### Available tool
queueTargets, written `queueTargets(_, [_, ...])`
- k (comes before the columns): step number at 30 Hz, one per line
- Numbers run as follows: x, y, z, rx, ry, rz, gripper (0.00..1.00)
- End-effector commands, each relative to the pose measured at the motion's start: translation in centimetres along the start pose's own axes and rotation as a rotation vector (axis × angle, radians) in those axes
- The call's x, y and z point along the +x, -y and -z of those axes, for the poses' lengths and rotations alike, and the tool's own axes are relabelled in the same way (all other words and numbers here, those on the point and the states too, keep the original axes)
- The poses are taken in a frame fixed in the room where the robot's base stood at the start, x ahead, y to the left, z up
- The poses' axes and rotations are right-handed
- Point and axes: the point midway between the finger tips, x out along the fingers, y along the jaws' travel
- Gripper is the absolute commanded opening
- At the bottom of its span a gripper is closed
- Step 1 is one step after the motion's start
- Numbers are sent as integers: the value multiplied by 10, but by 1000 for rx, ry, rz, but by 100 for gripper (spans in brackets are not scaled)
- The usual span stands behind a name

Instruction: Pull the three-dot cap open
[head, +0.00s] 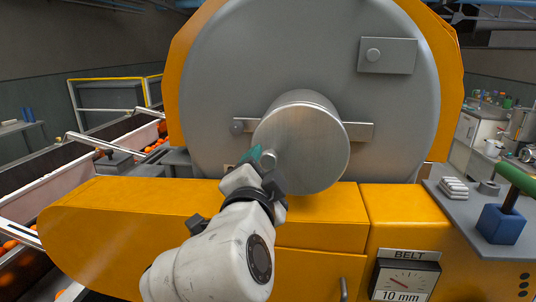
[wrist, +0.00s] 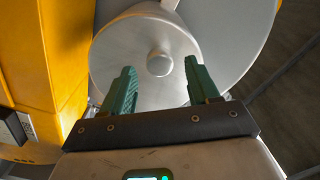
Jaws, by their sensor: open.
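A round brushed-metal cap (head: 312,135) stands out from the front of the big grey drum. I see no dots on it, so I cannot confirm it as the three-dot cap. Its flat face (wrist: 115,62) fills the upper middle of the wrist view, with a small round knob (wrist: 160,62) at its centre. My gripper (head: 261,155) is in front of the cap's left part in the head view. Its green fingers (wrist: 160,70) are open and empty. The knob appears between the fingertips in the wrist view; I cannot tell whether they reach around it.
The grey drum (head: 225,75) sits in an orange housing with a ledge (head: 120,215) below the cap. A metal bar (head: 358,131) runs behind the cap. A belt gauge (head: 405,280) is at lower right. A side table (head: 455,215) holds a blue block (head: 500,224) with a green handle.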

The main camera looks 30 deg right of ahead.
Motion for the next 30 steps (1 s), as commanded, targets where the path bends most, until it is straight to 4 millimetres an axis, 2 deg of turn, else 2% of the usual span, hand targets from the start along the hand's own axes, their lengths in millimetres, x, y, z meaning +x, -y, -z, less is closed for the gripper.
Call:
queueTargets(3, [19, 1, 2, -1, 0, -2, 60])
queueTargets(9, [37, 0, 0, 0, 1, -1, 60])
queueTargets(20, [41, -1, 0, 0, 2, -1, 59])
queueTargets(30, [41, -1, 0, 0, 2, -1, 26])
